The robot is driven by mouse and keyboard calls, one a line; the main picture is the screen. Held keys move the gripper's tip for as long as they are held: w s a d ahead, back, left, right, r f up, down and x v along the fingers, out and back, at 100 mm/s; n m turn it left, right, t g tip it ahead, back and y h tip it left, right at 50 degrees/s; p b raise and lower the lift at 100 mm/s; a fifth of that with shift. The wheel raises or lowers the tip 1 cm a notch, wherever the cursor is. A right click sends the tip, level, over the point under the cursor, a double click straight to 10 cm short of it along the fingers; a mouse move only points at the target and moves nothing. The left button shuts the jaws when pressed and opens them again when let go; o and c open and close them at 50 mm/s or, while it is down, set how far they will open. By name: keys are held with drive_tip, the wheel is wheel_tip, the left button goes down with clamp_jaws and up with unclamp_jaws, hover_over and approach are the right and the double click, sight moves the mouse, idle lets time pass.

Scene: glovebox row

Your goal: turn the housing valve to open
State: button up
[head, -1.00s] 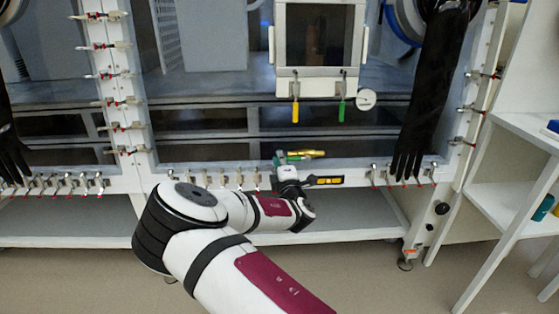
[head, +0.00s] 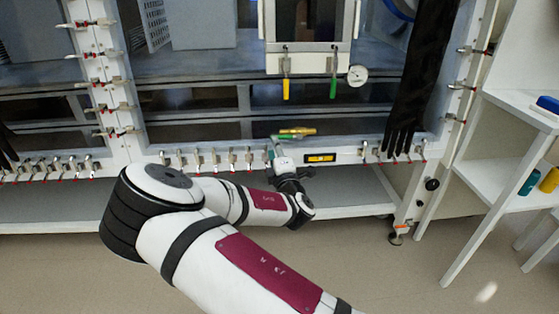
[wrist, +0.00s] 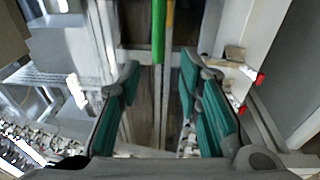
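In the wrist view the green handle (wrist: 158,32) and a yellow strip (wrist: 170,18) lie side by side at the top, lengthwise between the lines of my fingers. In the head view my gripper (head: 276,147) is just below the valve, near the handle's left end. Contact cannot be told.
Yellow (head: 286,88) and green (head: 333,87) levers hang under the window box, beside a round gauge (head: 357,75). Clamps line the lower frame. A black glove (head: 415,90) hangs to the right. A white shelf (head: 510,160) stands at right.

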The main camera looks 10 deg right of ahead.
drive_tip(key=s, duration=0.6)
drive_tip(key=shift+d+f, duration=0.25)
drive_tip(key=s+d+f+m+g+h, duration=0.1)
drive_tip(key=s+d+m+g+h, duration=0.1)
drive_tip(key=s+d+m+g, duration=0.4)
drive_tip(key=s+d+f+m+g+h, duration=0.1)
drive_tip(key=d+f+m+g+h, duration=0.2)
drive_tip(key=m, duration=0.5)
drive_tip(key=s+r+m+g+y, duration=0.1)
drive_tip(key=s+r+m+g, duration=0.15)
drive_tip(key=s+r, duration=0.8)
drive_tip(key=s+d+r+m+g+y, duration=0.1)
drive_tip(key=s+r+g, duration=0.25)
drive_tip(key=s, duration=1.45)
drive_tip(key=s+r+m+g+y, duration=0.1)
drive_tip(key=s+r+m+g, duration=0.15)
drive_tip(key=s+r, duration=0.75)
drive_tip(key=s+r+t+p, duration=0.3)
drive_tip(key=r+p, duration=2)
drive_tip(key=p, duration=0.3)
drive_tip(key=shift+d+r+n, duration=0.2)
drive_tip(key=shift+d+n, duration=0.05)
drive_tip(key=shift+n, duration=0.15)
